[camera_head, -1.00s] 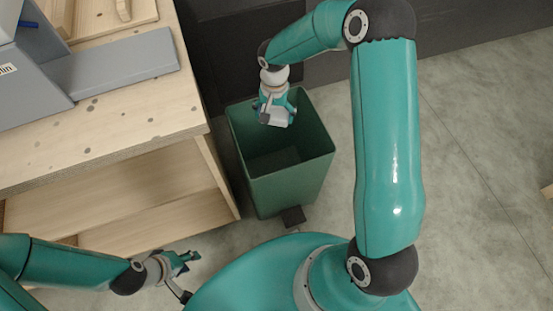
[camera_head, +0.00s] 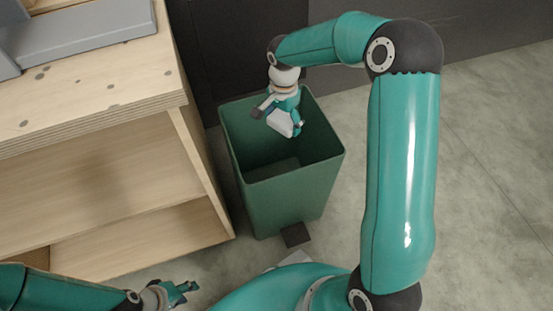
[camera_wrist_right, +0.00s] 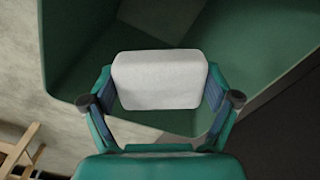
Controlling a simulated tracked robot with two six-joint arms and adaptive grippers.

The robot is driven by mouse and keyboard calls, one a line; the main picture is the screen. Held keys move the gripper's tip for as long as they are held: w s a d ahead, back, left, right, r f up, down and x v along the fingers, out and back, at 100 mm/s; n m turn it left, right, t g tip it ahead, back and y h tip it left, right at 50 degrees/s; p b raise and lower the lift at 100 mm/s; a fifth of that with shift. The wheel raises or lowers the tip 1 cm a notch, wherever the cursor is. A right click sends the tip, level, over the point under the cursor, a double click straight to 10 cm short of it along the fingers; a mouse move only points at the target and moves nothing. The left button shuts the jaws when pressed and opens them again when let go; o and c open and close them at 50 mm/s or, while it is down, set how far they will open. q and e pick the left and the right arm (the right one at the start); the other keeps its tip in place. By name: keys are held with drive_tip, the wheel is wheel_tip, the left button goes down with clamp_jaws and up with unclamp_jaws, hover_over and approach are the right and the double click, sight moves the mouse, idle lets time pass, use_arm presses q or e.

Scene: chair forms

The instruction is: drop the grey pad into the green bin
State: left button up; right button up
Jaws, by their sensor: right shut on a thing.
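The grey pad (camera_wrist_right: 160,80) is a pale rounded block held between the two fingers of my right gripper in the right wrist view. In the head view the right gripper (camera_head: 284,118) is over the open mouth of the green bin, with the pad (camera_head: 281,124) at its tip. The green bin (camera_head: 290,198) stands on the floor and its inside looks empty where I see it. Its wall also fills the upper part of the right wrist view (camera_wrist_right: 75,50). My left gripper (camera_head: 186,290) is low at the bottom left, away from the bin, with its fingers apart and nothing visible between them.
A wooden workbench (camera_head: 100,95) with a lower shelf stands left of the bin, close beside it. A grey object (camera_head: 90,37) lies on its top. A dark wall (camera_head: 220,45) is behind the bin. The floor (camera_head: 490,170) on the right is clear.

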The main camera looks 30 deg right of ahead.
drive_tip(key=shift+f+b, duration=0.65)
drive_tip(key=shift+f, duration=0.7)
drive_tip(key=o, duration=0.9)
drive_tip(key=shift+c, duration=0.2)
drive_tip(key=shift+r, duration=0.1)
wheel_tip(320, 180, up, 12)
drive_tip(key=shift+f, duration=0.1)
